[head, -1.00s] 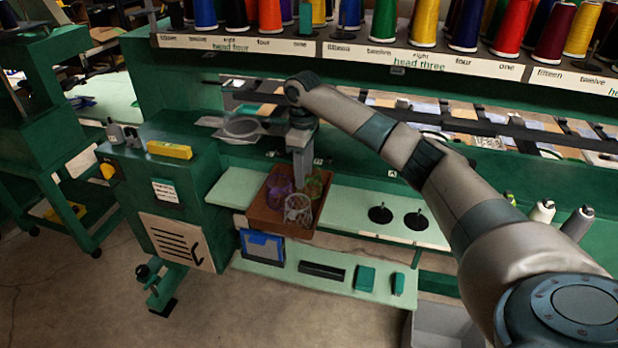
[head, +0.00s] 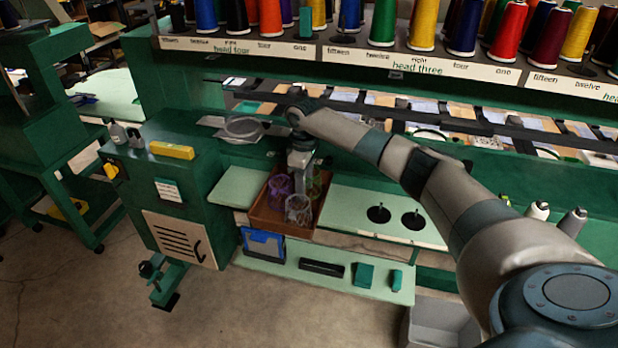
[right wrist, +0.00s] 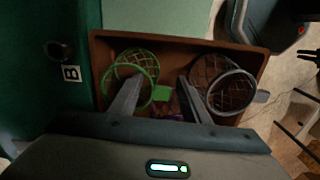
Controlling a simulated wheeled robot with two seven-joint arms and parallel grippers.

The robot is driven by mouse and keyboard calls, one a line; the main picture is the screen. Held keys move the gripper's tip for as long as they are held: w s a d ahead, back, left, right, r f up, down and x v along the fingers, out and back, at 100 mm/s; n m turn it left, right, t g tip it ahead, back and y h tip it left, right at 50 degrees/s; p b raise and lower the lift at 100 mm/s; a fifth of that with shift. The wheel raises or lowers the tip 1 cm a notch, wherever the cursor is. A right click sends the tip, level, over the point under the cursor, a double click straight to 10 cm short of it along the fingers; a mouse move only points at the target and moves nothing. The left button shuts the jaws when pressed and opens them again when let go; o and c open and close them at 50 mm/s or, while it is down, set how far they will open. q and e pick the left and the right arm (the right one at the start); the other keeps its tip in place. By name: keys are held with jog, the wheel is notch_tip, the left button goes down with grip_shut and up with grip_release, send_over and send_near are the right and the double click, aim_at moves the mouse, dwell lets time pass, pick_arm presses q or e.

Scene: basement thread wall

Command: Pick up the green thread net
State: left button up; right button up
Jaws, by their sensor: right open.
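The green thread net (right wrist: 131,80) lies at the left of the brown tray in the right wrist view, its rim ring and flat tab showing. In the head view the green net (head: 316,184) is partly hidden behind my right gripper. My right gripper (right wrist: 160,82) is open and points down into the tray. In the wrist view its left finger crosses the green net's ring, and the green tab shows between the fingers. I cannot tell whether they touch. The right finger overlaps the edge of a white-grey net (right wrist: 232,90). My left gripper is not in view.
The brown tray (head: 262,217) sits on a pale green shelf and also holds a purple net (head: 279,187) and the white-grey net (head: 298,209). A green machine cabinet stands left. Two black discs (head: 379,214) lie right of the tray. Thread spools stand above.

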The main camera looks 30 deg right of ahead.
jog(key=shift+f, duration=0.8)
jog(key=shift+c, duration=0.6)
grip_shut()
